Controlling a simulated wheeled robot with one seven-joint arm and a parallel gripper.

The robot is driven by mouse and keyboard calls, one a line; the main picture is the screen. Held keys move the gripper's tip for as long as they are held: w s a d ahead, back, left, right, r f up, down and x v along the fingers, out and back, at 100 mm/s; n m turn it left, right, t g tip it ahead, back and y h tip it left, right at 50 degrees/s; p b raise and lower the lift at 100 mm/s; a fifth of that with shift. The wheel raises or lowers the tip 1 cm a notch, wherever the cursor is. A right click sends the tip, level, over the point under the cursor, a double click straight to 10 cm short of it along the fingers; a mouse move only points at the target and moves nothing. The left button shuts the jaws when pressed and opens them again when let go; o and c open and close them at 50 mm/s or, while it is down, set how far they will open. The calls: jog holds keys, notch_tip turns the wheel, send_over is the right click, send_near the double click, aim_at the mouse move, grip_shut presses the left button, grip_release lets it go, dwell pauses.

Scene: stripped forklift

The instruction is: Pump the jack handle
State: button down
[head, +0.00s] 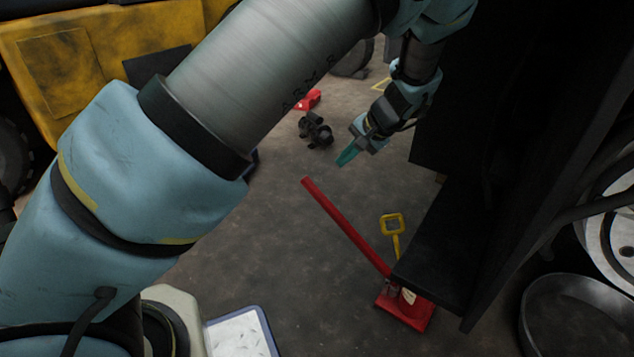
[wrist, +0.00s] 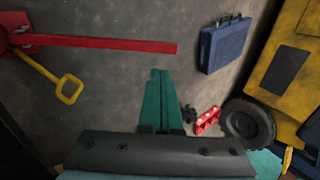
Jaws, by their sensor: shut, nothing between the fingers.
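The red jack (head: 405,308) sits on the floor at the lower right of the head view, partly under a dark overhanging body. Its long red handle (head: 345,225) slants up and to the left from it; in the wrist view the handle (wrist: 110,43) runs across the upper left, ending near the middle. A yellow loop-ended rod (head: 393,226) rises beside the jack and also shows in the wrist view (wrist: 68,90). My gripper (head: 347,156) has teal fingers, shut and empty, apart from the handle and beyond its free end in the head view. The fingers (wrist: 161,85) point toward the handle end in the wrist view.
A dark forklift body (head: 480,150) stands close to the right of my gripper. A black part (head: 314,130) and a red piece (head: 308,99) lie on the floor behind. A blue case (wrist: 223,43) and yellow machine (wrist: 285,55) show in the wrist view.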

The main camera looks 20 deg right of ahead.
aim_at(313, 188)
jog(key=shift+f, duration=0.1)
jog(key=b+x, duration=0.6)
jog(key=x, duration=0.6)
jog(key=shift+w+f, duration=0.15)
jog(key=shift+f, duration=0.2)
jog(key=shift+w+a+f+b, duration=0.2)
jog(key=shift+w+f+b, duration=0.1)
jog(key=shift+f+b, duration=0.1)
jog(key=shift+w+a, duration=0.1)
jog(key=shift+w, duration=0.05)
